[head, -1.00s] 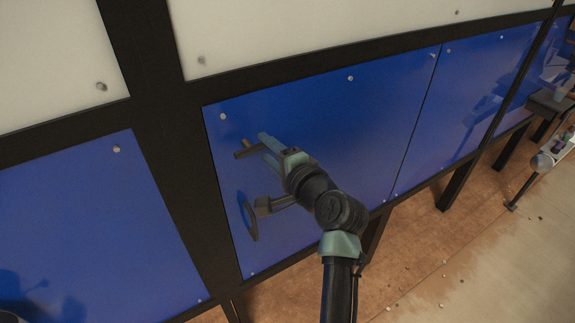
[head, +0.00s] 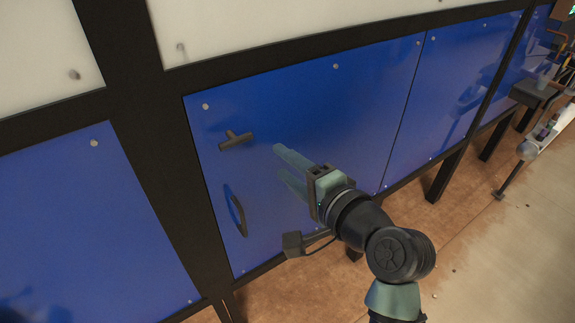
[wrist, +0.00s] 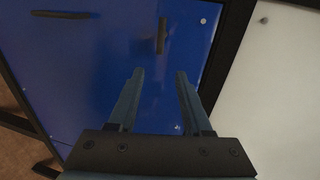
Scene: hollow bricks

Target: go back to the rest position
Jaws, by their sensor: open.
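My gripper (head: 282,162) is open and empty, in front of a blue panel (head: 330,110) in a black frame. Its two fingers also show in the wrist view (wrist: 158,74), spread apart with nothing between them. A dark T-shaped handle (head: 236,140) sits on the panel to the upper left of the fingertips, clear of them. The handle also shows in the wrist view (wrist: 162,36), beyond the fingertips. A dark curved pull (head: 238,215) is lower on the panel, left of my gripper.
White panels (head: 300,20) are above and another blue panel (head: 85,220) is at the left. A dark bench (head: 533,93) and a cluttered light surface (head: 545,130) stand at the far right. Brown and pale floor (head: 480,240) is open at the lower right.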

